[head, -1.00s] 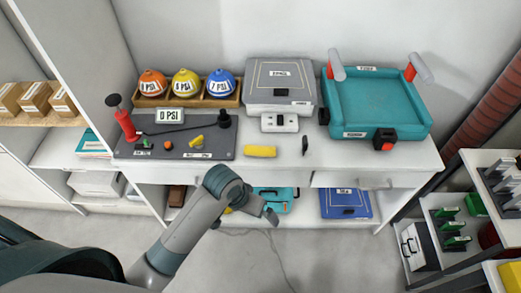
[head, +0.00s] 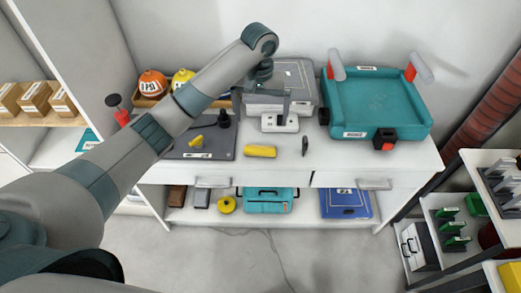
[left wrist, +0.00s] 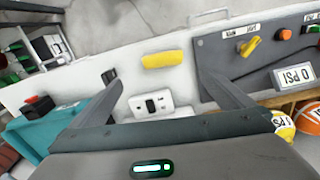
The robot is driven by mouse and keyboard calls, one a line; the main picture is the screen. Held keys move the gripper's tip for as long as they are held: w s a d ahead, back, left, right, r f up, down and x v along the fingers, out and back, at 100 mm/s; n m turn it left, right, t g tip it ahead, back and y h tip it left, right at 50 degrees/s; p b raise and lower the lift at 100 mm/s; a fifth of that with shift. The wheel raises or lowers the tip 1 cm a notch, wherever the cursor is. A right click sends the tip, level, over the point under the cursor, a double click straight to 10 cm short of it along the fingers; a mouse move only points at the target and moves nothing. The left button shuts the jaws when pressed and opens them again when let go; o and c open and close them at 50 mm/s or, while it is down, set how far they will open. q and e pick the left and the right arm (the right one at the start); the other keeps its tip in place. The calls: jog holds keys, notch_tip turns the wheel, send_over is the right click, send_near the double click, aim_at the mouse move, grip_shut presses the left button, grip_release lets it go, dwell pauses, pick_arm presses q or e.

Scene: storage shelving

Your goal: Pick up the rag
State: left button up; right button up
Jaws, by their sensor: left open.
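A small yellow block-shaped item, which looks like the rag (head: 260,150), lies flat near the front of the white worktop. It also shows in the left wrist view (left wrist: 162,60), just beyond the space between my fingers. My left gripper (head: 263,108) is open and empty, above the worktop at the front of a grey box. My gripper is apart from the yellow item. My right gripper is not in view.
A dark panel with a yellow knob (head: 197,140) is at left. The grey box (head: 297,73) and teal tray (head: 375,103) stand behind and right.

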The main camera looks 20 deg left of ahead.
pick_arm(q)
jog(key=shift+w+a+r, duration=0.2)
jog(key=shift+r, duration=0.15)
jog(key=shift+w+a+r, duration=0.15)
jog(key=shift+r, duration=0.2)
jog(key=shift+f, duration=0.15)
jog(key=p, duration=0.3)
send_over(260, 147)
notch_tip(260, 147, down, 11)
jog(key=shift+s+r, duration=0.1)
jog(key=shift+f, duration=0.55)
jog(key=shift+f, duration=0.15)
